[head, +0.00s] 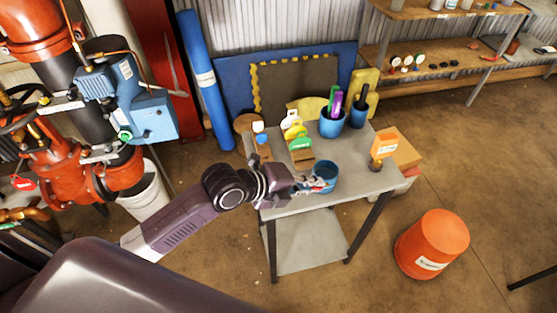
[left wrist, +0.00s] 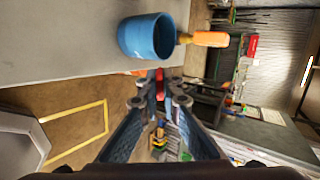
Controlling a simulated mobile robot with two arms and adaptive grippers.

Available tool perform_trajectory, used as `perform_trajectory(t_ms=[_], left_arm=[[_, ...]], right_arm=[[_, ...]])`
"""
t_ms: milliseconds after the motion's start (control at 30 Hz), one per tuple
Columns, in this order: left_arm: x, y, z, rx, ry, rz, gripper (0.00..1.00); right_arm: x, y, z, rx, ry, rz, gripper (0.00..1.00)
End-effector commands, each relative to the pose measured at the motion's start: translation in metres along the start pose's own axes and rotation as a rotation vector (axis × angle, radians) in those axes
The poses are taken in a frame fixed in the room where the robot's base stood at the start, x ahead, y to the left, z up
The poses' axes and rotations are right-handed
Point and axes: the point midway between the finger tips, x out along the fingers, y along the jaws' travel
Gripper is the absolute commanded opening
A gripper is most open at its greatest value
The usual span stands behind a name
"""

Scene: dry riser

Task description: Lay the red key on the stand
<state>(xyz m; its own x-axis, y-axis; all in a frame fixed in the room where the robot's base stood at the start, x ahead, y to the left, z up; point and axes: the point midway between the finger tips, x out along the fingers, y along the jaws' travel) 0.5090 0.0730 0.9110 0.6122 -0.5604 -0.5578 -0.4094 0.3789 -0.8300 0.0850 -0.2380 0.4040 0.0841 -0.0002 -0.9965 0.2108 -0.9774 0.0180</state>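My left gripper (head: 308,185) is at the front of the grey table, beside a blue cup (head: 326,172). In the left wrist view its fingertips (left wrist: 160,98) close on a small red piece, which looks like the red key (left wrist: 160,84). The blue cup (left wrist: 147,37) is just beyond the fingertips there. The key's shape is mostly hidden by the fingers. A small brown stand (head: 302,156) with white, yellow and green rounded pieces is behind the gripper on the table; I cannot tell for sure that it is the task's stand. My right gripper is not in view.
The grey table (head: 345,187) also carries two blue cups of tools (head: 332,123) at the back and an orange-topped item (head: 383,146) at right. An orange bucket (head: 432,243) stands on the floor. Red pipework (head: 108,178) is at left. The table's front right is clear.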

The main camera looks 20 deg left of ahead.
Motion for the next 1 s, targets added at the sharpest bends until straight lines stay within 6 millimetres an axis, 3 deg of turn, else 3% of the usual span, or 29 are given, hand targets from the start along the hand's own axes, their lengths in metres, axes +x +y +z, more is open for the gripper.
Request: perform_trajectory(t_ms=[300,500,767,1000], left_arm=[[-0.037,0.012,0.053,0.123,0.137,0.216,0.0],[-0.058,0.018,0.071,0.154,0.173,0.278,0.0],[-0.052,0.029,0.072,0.154,0.178,0.282,0.0],[-0.038,0.05,0.072,0.155,0.176,0.281,0.0]], right_arm=[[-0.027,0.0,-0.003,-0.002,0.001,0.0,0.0],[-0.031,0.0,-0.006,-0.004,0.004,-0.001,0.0],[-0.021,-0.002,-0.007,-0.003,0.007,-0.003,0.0],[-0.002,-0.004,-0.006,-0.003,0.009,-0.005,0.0]])
